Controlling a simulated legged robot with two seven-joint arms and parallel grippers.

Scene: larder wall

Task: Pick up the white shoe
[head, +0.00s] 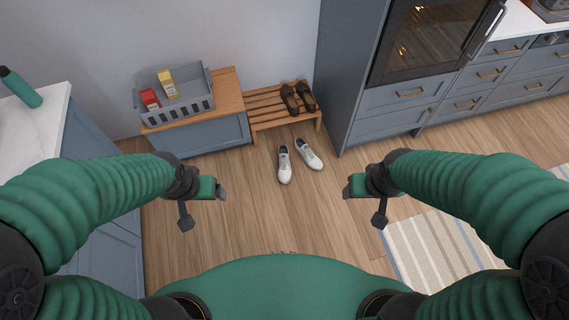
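Two white shoes stand side by side on the wooden floor, in front of the slatted bench. The left white shoe (284,166) points toward me, and the right white shoe (309,154) lies slightly farther back, angled to the right. My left gripper (204,207) is open and empty, to the left of the shoes and nearer to me. My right gripper (364,206) is open and empty, to their right and nearer to me. Neither gripper touches a shoe.
A slatted wooden bench (262,105) holds a pair of brown shoes (298,99). A grey basket (187,108) with red and yellow packages sits on a wood-topped cabinet (200,137). A tall blue oven cabinet (345,60) stands right. A striped rug (432,250) lies front right. Floor around the shoes is clear.

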